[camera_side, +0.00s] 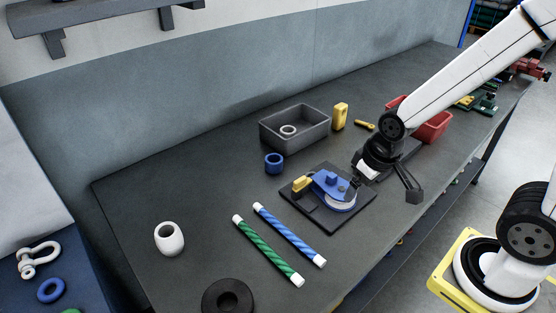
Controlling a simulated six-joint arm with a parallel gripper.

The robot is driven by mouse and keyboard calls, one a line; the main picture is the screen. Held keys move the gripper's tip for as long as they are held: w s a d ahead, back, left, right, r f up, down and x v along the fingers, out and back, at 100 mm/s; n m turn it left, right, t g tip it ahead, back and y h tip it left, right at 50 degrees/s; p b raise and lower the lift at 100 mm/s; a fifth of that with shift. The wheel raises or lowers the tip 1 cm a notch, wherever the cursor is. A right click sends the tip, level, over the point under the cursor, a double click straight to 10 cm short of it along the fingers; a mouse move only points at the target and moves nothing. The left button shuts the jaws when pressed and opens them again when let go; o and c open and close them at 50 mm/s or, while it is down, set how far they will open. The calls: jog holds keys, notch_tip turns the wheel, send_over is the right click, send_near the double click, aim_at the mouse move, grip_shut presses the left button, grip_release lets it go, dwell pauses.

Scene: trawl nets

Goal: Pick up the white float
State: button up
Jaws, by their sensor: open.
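The white float (169,240) is a short rounded barrel with a dark hole in its top. It stands on the dark bench at the left, apart from other things. My gripper (385,188) is open and appears empty, far to the right of the float. It is over the right side of the black plate with the blue device, and its height above the bench is hard to tell.
A green rope (268,251) and a blue rope (289,235) lie between the float and the black plate (362,222). A black ring (228,297) lies in front. A grey bin (296,128), blue ring (274,163) and yellow block (340,116) stand behind.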

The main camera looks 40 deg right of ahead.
aim_at(167, 235)
dwell(0.3)
jog(key=w+a+f+m+g+y, duration=0.1)
jog(key=w+a+m, duration=0.2)
jog(key=a, duration=0.1)
jog(key=w+a+f+m+y, duration=0.1)
jog(key=w+a+m+y, duration=0.1)
jog(key=w+a+m, duration=0.1)
jog(key=w+a+f+m+g+y, duration=0.1)
jog(key=w+a+f+m+y, duration=0.1)
jog(key=w+a+m, duration=0.1)
jog(key=shift+w+a+g, duration=0.3)
jog(key=shift+w+a, duration=0.6)
jog(key=shift+w, duration=0.05)
jog(key=w+a+f+m+y, duration=0.1)
jog(key=w+a+m+y, duration=0.2)
jog(key=w+a, duration=0.1)
jog(key=w+a+f+m+y, duration=0.1)
jog(key=w+a+m+y, duration=0.1)
jog(key=w+a+m, duration=0.2)
jog(key=w+a+f+m+t+y, duration=0.1)
jog(key=w+a+f+m+y, duration=0.1)
jog(key=a, duration=0.6)
jog(key=shift+w+m+y, duration=0.7)
jog(key=shift+w+y, duration=0.1)
jog(key=shift+w, duration=0.25)
jog(key=shift+x, duration=3.9)
jog(key=c, duration=1)
jog(key=shift+r, duration=0.2)
